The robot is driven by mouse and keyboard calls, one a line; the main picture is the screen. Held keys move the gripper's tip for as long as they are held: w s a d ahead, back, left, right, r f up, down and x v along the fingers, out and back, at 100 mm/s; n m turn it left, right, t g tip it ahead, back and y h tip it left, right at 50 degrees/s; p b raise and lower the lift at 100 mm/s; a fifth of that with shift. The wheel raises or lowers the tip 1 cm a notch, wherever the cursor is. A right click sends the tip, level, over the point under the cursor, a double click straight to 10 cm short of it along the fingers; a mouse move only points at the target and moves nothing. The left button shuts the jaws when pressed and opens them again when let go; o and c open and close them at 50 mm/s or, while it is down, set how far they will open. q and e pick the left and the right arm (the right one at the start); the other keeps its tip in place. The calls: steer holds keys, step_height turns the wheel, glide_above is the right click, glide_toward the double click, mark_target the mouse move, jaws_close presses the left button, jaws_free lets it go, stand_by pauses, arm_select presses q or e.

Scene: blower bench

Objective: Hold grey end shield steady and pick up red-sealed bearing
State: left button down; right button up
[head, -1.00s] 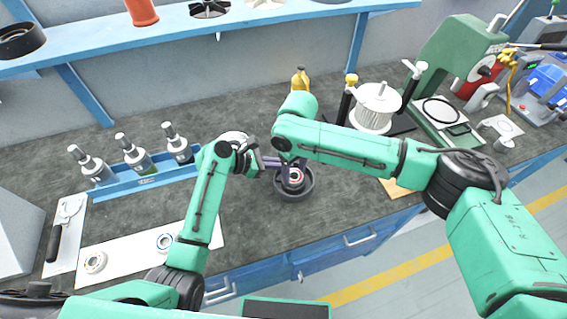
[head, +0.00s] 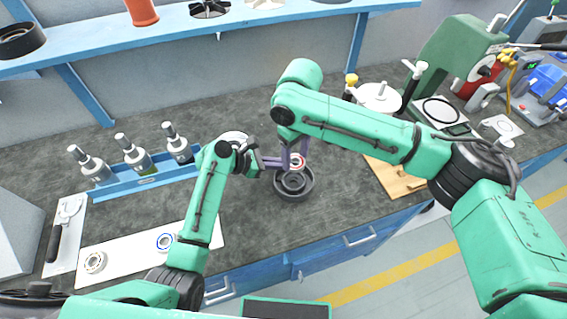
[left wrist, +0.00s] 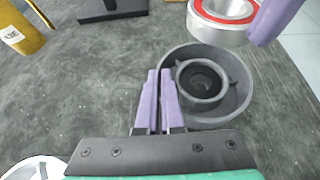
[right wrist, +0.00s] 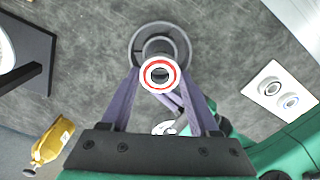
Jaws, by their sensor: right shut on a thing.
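The grey end shield (head: 293,196) is a round dark cup lying on the bench, with a raised hub and a central hole in the left wrist view (left wrist: 236,110). My left gripper (head: 276,163) is at its left rim; in the left wrist view its fingers (left wrist: 160,74) are close together on the rim wall. The red-sealed bearing (head: 297,161), a silver ring with a red seal, is between the fingers of my right gripper (right wrist: 160,78), above and apart from the shield. It also shows at the top of the left wrist view (left wrist: 225,9).
Two more bearings (head: 95,262) (head: 165,241) lie on a white mat at left. Bottles stand in a blue rack (head: 150,180) behind. A wooden board (head: 398,182) and a green press (head: 455,60) are at right. A yellow bottle (left wrist: 22,30) stands nearby.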

arm_select(q)
steer(key=c, duration=1)
jaws_free()
steer(key=shift+a, duration=0.1)
steer(key=v, duration=1.2)
steer(key=shift+f, duration=0.1)
